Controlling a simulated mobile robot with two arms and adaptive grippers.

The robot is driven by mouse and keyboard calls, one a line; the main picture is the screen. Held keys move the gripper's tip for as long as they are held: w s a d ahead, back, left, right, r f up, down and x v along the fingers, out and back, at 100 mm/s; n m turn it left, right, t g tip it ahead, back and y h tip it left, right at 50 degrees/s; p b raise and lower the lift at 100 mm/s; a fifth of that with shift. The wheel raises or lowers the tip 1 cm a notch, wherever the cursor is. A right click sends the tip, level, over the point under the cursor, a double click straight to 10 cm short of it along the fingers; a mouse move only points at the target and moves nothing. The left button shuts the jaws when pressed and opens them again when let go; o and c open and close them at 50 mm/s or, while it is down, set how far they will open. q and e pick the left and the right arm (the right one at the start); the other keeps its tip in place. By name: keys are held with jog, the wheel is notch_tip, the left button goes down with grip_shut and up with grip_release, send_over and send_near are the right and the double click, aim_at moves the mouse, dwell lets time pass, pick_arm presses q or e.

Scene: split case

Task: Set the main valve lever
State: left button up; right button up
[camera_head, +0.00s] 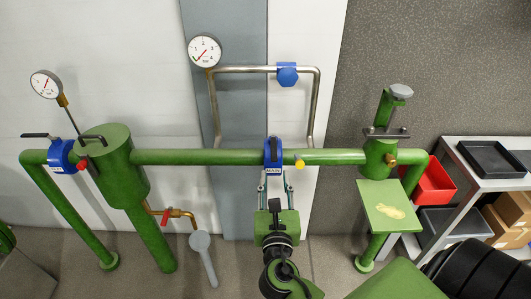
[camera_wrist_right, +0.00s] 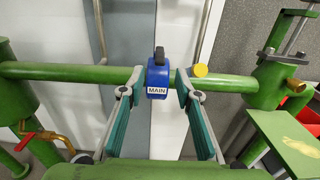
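The main valve (camera_head: 272,167) is a blue body labelled MAIN on the horizontal green pipe. It also shows in the right wrist view (camera_wrist_right: 157,80). Its black lever (camera_wrist_right: 159,54) rises from the top of the body and looks foreshortened, so its exact angle is hard to tell. My right gripper (camera_head: 275,180) reaches up from below with its fingers spread. In the right wrist view the gripper (camera_wrist_right: 154,88) has one fingertip on each side of the valve, with gaps to the blue body and nothing held. My left gripper is not in view.
A yellow knob (camera_head: 299,163) sits on the pipe just right of the valve. A thin bypass pipe with a blue fitting (camera_head: 287,75) and a gauge (camera_head: 204,50) stand above. A green tank (camera_head: 118,172) is left. A shelf (camera_head: 462,168) with trays stands right.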

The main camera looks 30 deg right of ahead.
send_near(274, 150)
jog(key=x, duration=0.3)
jog(key=p+x, duration=0.1)
jog(key=x, duration=0.6)
jog(key=shift+p, duration=0.4)
jog(key=shift+w+d, duration=0.3)
jog(key=shift+w, duration=0.2)
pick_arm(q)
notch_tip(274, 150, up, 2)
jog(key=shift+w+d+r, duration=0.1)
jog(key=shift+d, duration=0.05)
pick_arm(e)
jog(key=shift+f, duration=0.1)
grip_shut()
